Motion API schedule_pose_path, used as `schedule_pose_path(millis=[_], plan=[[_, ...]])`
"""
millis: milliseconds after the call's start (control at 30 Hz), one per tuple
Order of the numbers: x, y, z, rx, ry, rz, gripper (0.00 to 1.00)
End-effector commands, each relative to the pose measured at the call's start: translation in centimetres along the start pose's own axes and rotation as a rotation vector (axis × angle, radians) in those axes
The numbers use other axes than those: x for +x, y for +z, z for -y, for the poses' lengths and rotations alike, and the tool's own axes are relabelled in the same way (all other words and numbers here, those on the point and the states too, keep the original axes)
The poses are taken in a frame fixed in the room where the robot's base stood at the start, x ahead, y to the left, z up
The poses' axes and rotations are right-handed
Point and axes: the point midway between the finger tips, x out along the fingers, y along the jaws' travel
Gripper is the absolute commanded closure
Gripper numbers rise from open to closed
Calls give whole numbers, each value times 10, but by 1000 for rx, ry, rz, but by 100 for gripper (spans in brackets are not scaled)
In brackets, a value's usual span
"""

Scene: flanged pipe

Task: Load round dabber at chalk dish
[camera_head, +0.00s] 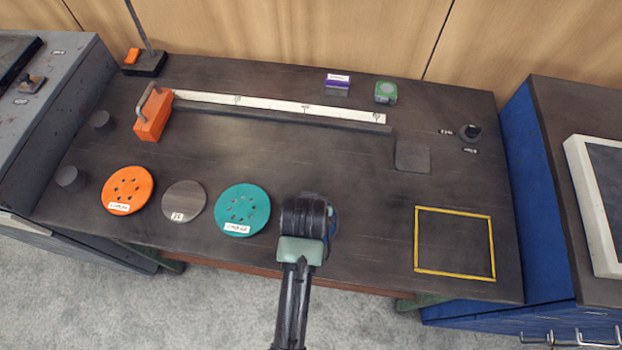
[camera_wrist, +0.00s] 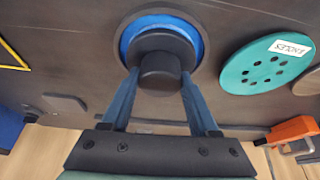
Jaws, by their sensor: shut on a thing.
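My gripper (camera_head: 308,215) hangs over the front middle of the dark bench, just right of the teal disc. In the wrist view its two blue-grey fingers (camera_wrist: 160,80) are shut on a black round knob, which I take to be the round dabber (camera_wrist: 160,62). A blue round rim (camera_wrist: 142,22) shows around and behind the dabber, likely the chalk dish. Whether the dabber touches it or sits above it, I cannot tell. In the head view my gripper hides the dabber, and only a blue sliver (camera_head: 334,222) shows at its right side.
Teal (camera_head: 243,208), grey (camera_head: 184,202) and orange (camera_head: 129,190) discs lie to the left. A ruled bar (camera_head: 285,106) and orange handled block (camera_head: 153,116) lie behind. A yellow outlined square (camera_head: 455,243) at right is empty.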

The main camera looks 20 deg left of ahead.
Motion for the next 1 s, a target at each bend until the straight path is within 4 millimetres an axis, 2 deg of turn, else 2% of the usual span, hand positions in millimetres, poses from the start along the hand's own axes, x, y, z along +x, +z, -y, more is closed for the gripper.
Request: schedule_pose_path(millis=[800,1000], plan=[[-60,-26,0,0,0,-1,84],[-64,-27,0,0,0,-1,84]])
